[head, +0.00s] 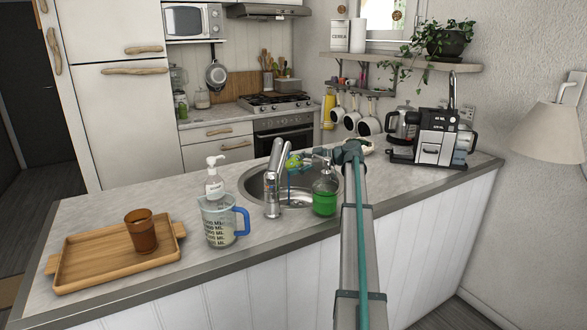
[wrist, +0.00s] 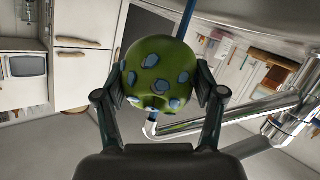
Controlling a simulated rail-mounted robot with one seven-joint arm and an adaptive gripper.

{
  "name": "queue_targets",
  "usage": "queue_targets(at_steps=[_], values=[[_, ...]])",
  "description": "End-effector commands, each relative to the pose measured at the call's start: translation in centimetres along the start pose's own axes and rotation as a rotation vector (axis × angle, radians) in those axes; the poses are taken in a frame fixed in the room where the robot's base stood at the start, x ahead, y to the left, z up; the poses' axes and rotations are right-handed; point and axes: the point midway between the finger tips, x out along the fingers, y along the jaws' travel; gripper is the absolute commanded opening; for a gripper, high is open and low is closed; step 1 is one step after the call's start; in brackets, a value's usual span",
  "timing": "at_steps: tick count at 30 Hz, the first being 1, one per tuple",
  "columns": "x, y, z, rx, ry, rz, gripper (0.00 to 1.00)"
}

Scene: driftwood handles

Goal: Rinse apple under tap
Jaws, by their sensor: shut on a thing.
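A green apple (wrist: 160,70) with several blue-grey patches fills the middle of the wrist view. My gripper (wrist: 163,86) is shut on it, one finger on each side. In the head view the apple (head: 294,160) shows small, beside the top of the chrome tap (head: 272,180) and above the sink (head: 246,184). In the wrist view the tap's spout (wrist: 240,112) comes in from the right, its end close to the apple. A thin blue line (head: 289,186), which looks like running water, drops below the apple into the sink. Whether spout and apple touch is unclear.
A green soap bottle (head: 325,197) stands at the sink's front rim. A measuring jug (head: 219,220), a white pump bottle (head: 213,182) and a wooden tray (head: 100,262) with a brown cup (head: 142,231) stand left. A coffee machine (head: 436,138) stands right.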

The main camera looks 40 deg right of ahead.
Motion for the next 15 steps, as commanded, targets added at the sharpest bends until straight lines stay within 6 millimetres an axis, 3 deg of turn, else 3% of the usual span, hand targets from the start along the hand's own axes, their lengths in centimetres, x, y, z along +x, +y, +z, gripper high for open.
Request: queue_targets(at_steps=[15], values=[[0.0, -1.1, -0.4, 0.0, 0.001, 0.0, 0.29]])
